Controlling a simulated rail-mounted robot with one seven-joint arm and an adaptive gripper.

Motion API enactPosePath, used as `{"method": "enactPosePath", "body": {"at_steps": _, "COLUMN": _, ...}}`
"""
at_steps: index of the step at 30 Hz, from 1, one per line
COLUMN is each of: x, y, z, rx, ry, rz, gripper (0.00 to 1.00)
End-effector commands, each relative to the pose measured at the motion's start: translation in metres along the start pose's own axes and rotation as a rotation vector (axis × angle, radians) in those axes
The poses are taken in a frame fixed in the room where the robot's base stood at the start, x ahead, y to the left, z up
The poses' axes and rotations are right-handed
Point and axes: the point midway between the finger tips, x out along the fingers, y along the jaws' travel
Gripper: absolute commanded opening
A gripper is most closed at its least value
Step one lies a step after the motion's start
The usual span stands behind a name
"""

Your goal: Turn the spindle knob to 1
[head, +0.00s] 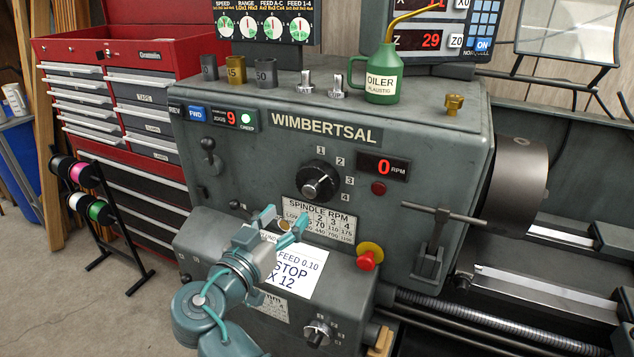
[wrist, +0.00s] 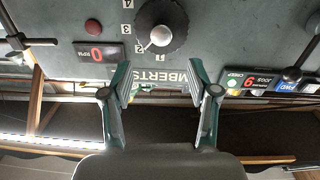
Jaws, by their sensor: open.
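The spindle knob (head: 319,181) is a black round dial on the grey-green lathe headstock, with the numbers 1 to 4 around its upper right. My gripper (head: 286,220) is open and empty, below and left of the knob in the head view. In the wrist view my gripper (wrist: 159,75) has its two fingers spread wide, apart from the knob.
An RPM display (head: 383,167) reading 0 is right of the knob. A red stop button (head: 369,256) and a lever (head: 433,235) stick out to the right. A green oiler (head: 383,77) stands on top. A speed chart (head: 318,219) is below the knob.

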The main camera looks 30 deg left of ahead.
Motion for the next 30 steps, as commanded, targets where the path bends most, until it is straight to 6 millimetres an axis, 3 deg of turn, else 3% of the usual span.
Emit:
{"method": "enactPosePath", "body": {"at_steps": 16, "x": 0.085, "y": -0.002, "z": 0.0, "rx": -0.004, "ry": -0.002, "rz": -0.001, "gripper": 0.6}}
{"method": "enactPosePath", "body": {"at_steps": 21, "x": 0.097, "y": -0.001, "z": 0.001, "rx": -0.004, "ry": -0.003, "rz": -0.002, "gripper": 0.6}}
{"method": "enactPosePath", "body": {"at_steps": 30, "x": 0.1, "y": -0.001, "z": 0.002, "rx": -0.004, "ry": -0.002, "rz": -0.004, "gripper": 0.6}}
